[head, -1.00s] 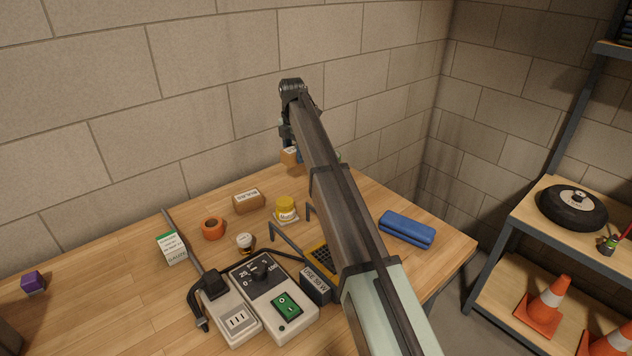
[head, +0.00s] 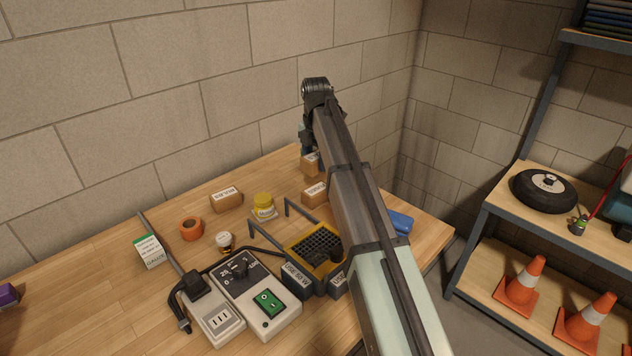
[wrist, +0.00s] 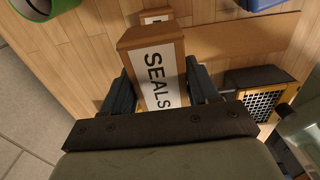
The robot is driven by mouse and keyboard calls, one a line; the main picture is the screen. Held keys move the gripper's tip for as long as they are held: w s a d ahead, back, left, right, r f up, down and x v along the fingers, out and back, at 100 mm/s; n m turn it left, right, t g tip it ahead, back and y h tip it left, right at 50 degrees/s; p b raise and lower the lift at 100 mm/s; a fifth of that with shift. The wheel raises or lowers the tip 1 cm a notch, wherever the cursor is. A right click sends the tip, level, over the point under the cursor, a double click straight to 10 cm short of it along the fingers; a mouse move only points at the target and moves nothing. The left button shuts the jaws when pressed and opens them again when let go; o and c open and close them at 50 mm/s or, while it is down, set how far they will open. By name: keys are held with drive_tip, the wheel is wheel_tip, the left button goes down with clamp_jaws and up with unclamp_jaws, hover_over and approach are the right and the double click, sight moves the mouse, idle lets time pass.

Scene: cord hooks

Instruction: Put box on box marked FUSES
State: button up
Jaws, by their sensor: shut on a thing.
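My gripper (wrist: 160,92) is shut on a brown box marked SEALS (wrist: 158,75), with a dark finger on each side of it. In the head view this box (head: 310,165) shows beside my arm near the back wall; the fingers are mostly hidden there. Another brown box (head: 314,194) stands on the bench in front of the held one, its white label too small to read surely. A third brown box (head: 226,200) with a white label stands farther left. In the wrist view, part of a labelled box (wrist: 156,15) shows beyond the held box, its word cut off.
A yellow-topped jar (head: 263,207), an orange ring (head: 190,229) and a yellow-framed holder (head: 316,244) stand on the bench. A power unit (head: 256,297) is in front. A blue case (head: 401,222) lies partly behind my arm. A green round thing (wrist: 40,8) shows in the wrist view.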

sight(316, 155)
drive_tip(key=shift+f, duration=3.65)
drive_tip(key=shift+f, duration=0.1)
drive_tip(key=o, duration=1.1)
wheel_tip(316, 155, up, 12)
drive_tip(key=shift+r, duration=0.1)
